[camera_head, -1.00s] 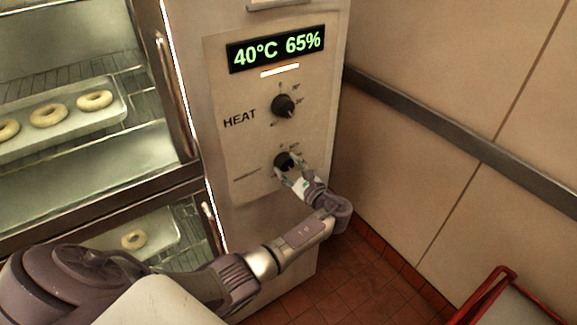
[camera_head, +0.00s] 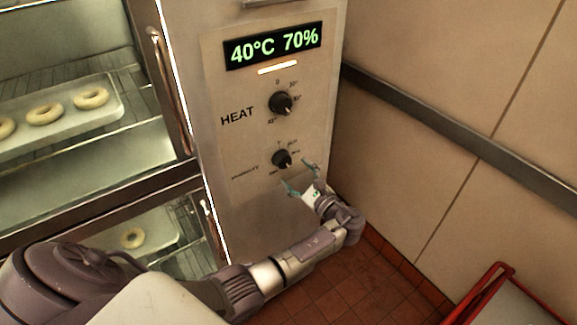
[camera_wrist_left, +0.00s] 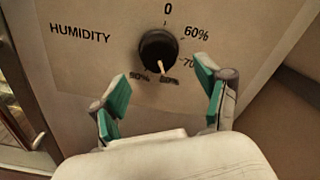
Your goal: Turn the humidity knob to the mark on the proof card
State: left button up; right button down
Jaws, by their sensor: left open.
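The humidity knob (camera_head: 281,158) is a round black dial low on the proofer's control panel (camera_head: 222,90). In the left wrist view the knob (camera_wrist_left: 158,50) has a pale pointer line directed down and slightly right, toward a blurred label that looks like 80%. The green display (camera_head: 273,45) reads 40°C 70%. My left gripper (camera_head: 298,176) is open and empty, below and right of the knob and apart from it. Its teal fingertips (camera_wrist_left: 162,75) show on both sides below the knob in the wrist view. My right gripper and a proof card are not seen.
The heat knob (camera_head: 281,103) sits above the humidity knob. Glass doors with handles (camera_head: 170,90) and trays of dough rings (camera_head: 45,112) are at left. A wall with a grey rail (camera_head: 440,135) is at right. A red-framed item (camera_head: 490,290) stands at lower right.

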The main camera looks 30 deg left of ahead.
pick_arm(q)
jog(key=v, duration=0.7)
jog(key=s+f+g+h+b, duration=0.1)
jog(key=s+f+h+b, duration=0.3)
jog(key=f, duration=0.9)
jog(key=s+f+n+g+h, duration=0.15)
jog(key=s+f, duration=0.45)
jog(key=f, duration=0.7)
jog(key=s+f+m+h+b, duration=0.15)
jog(key=s+f+h, duration=0.35)
jog(key=f, duration=0.9)
jog(key=s+d+f+n+g+h+b, duration=0.1)
jog(key=s+f+n+h+b, duration=0.1)
jog(key=s+f+n, duration=0.2)
jog(key=s+d+f+n+g+h+b, duration=0.1)
jog(key=s+f+n, duration=0.4)
jog(key=s, duration=1.3)
jog(key=s+d+f+n+g+h+b, duration=0.1)
jog(key=s+f+n+h+b, duration=0.2)
jog(key=s+f, duration=0.8)
jog(key=shift+s+f+n, duration=0.3)
jog(key=shift+n, duration=0.8)
